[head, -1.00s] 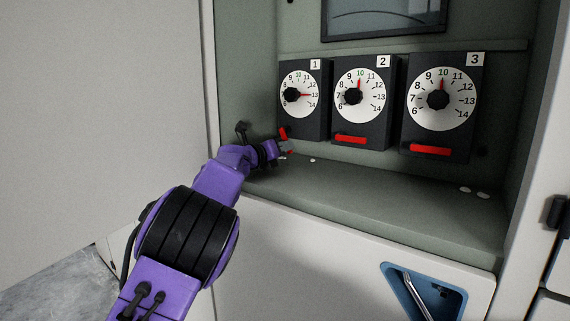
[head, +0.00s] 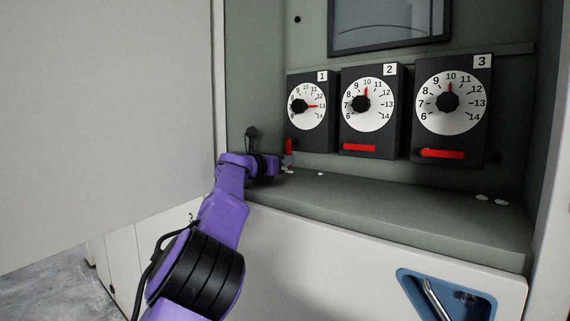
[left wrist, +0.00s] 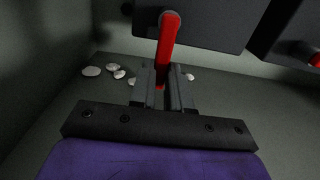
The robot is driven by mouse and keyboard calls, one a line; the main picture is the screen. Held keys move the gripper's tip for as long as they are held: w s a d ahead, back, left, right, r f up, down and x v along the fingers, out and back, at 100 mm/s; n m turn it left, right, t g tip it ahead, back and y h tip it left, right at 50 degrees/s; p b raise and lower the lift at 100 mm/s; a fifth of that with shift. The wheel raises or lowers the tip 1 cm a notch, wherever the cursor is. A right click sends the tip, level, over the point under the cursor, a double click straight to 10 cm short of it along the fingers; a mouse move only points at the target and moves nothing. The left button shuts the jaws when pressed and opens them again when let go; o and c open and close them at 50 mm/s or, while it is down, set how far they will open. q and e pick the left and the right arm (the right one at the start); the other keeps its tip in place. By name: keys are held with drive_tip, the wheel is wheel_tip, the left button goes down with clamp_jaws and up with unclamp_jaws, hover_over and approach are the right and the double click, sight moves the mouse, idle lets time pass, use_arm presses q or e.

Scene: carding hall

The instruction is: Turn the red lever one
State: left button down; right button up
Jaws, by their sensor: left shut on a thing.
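Red lever one (head: 289,147) is at the lower left of the dark box marked 1 (head: 325,138), and it hangs down steeply. In the left wrist view the lever (left wrist: 168,42) runs from its round pivot down between my fingers. My left gripper (left wrist: 162,90) is shut on its lower end. In the head view the left gripper (head: 284,163) is small and partly hides the lever. Dial one (head: 307,119) has its red pointer near 13. My right gripper is not in view.
Boxes 2 (head: 396,140) and 3 (head: 478,142) stand to the right, with their red levers lying level. A grey shelf (head: 400,212) with a few pale discs runs below. A large pale panel (head: 100,110) fills the left. A blue recess (head: 410,287) holds a metal tool.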

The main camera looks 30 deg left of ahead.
use_arm(q)
drive_tip(key=shift+r, duration=0.1)
drive_tip(key=c, duration=1.1)
unclamp_jaws()
drive_tip(key=shift+s+a+f+b, duration=0.1)
drive_tip(key=shift+s+f+b, duration=0.1)
drive_tip(key=shift+s+b, duration=0.2)
drive_tip(key=s+b, duration=0.1)
drive_tip(key=s, duration=0.2)
drive_tip(key=s+b, duration=0.1)
drive_tip(key=s, duration=0.1)
drive_tip(key=s+a+b, duration=0.1)
drive_tip(key=s, duration=0.2)
drive_tip(key=shift+s+a+r+b, duration=0.1)
drive_tip(key=shift+s+b, duration=0.25)
drive_tip(key=shift+s+a, duration=0.1)
drive_tip(key=shift+s, duration=0.4)
drive_tip(key=shift+r, duration=0.1)
